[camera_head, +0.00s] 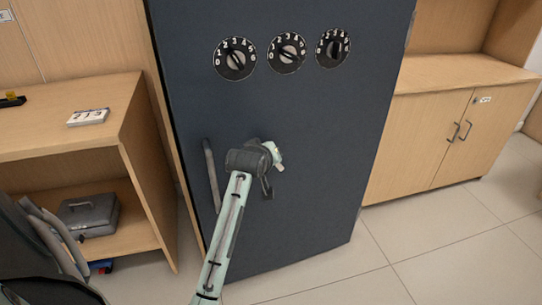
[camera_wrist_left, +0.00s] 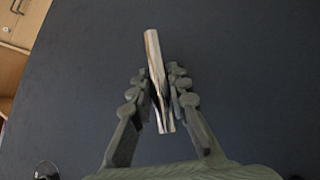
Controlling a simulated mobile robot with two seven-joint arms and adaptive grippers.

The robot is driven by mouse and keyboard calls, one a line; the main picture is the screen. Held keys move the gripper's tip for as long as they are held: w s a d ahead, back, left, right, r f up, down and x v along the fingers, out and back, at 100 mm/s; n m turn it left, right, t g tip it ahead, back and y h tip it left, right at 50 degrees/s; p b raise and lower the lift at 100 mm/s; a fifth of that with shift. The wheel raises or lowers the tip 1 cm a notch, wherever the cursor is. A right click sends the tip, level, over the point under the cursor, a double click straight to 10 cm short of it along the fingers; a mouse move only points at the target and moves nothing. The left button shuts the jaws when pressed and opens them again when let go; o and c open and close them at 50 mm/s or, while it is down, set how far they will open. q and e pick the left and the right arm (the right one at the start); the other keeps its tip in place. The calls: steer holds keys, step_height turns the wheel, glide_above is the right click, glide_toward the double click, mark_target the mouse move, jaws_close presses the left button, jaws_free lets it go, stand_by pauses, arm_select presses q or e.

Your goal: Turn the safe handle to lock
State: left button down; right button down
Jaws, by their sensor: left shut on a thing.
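The dark blue-grey safe door (camera_head: 330,190) fills the middle of the head view and looks shut. My left gripper (camera_head: 269,172) is in front of the door, below the dials. In the left wrist view my left gripper (camera_wrist_left: 161,95) is shut on a metallic bar, the safe handle (camera_wrist_left: 154,52), which stands nearly upright in that picture between the two fingers. In the head view the gripper and wrist mostly hide this handle. A long upright grey bar (camera_head: 211,175) is on the door's left side, apart from the gripper. My right gripper is not in view.
Three numbered dials (camera_head: 288,53) are on the upper door. A wooden shelf unit (camera_head: 75,105) stands left, with a grey cash box (camera_head: 88,214) on its lower shelf. A wooden cabinet (camera_head: 420,150) stands right. Open tiled floor (camera_head: 420,245) lies at lower right.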

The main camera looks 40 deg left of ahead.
arm_select(q)
steer(key=c, duration=1.4)
jaws_free()
steer(key=shift+c, duration=0.2)
steer(key=v, duration=0.7)
steer(key=shift+s, duration=0.2)
steer(key=shift+r, duration=0.1)
